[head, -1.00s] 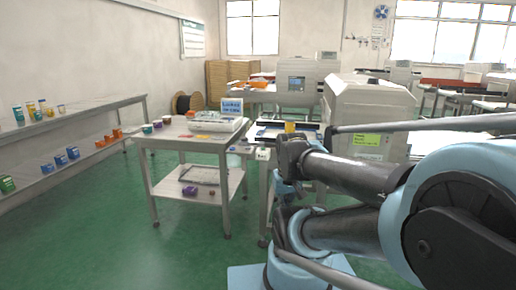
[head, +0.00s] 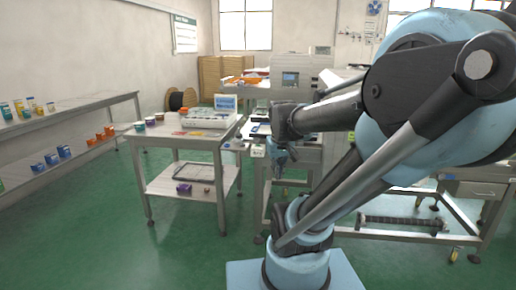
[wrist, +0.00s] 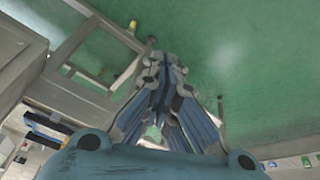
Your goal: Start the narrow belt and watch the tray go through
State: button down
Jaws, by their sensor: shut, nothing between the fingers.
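The narrow belt (head: 262,130) stands just right of the white side table in the head view; my arm covers most of it. A small white box (head: 257,152) is on its near end, too small to read. A tray cannot be made out for certain on the belt. My gripper (head: 279,172) hangs in front of the belt's near end, pointing down, partly hidden by my own arm. In the wrist view my gripper (wrist: 163,62) is shut and empty over green floor, with a metal frame at the left.
The white side table (head: 171,142) holds a pale device (head: 209,118) and several small cups. Green floor is open at the front left.

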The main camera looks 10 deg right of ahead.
jog(key=w+r+n+t, duration=0.1)
jog(key=w+r, duration=0.2)
jog(key=w, duration=0.8)
jog(key=w+r+n+t, duration=0.2)
jog(key=w+r, duration=0.1)
jog(key=w, duration=0.8)
jog(key=n+t, duration=0.2)
jog(key=n, duration=0.1)
send_over(258, 146)
jog(key=w, duration=0.1)
jog(key=shift+w+a+f+h, duration=0.15)
jog(key=shift+a+f+h, duration=0.15)
jog(key=shift+a, duration=0.1)
jog(key=shift+f, duration=4.4)
jog(key=shift+f, duration=0.15)
jog(key=shift+f, duration=0.2)
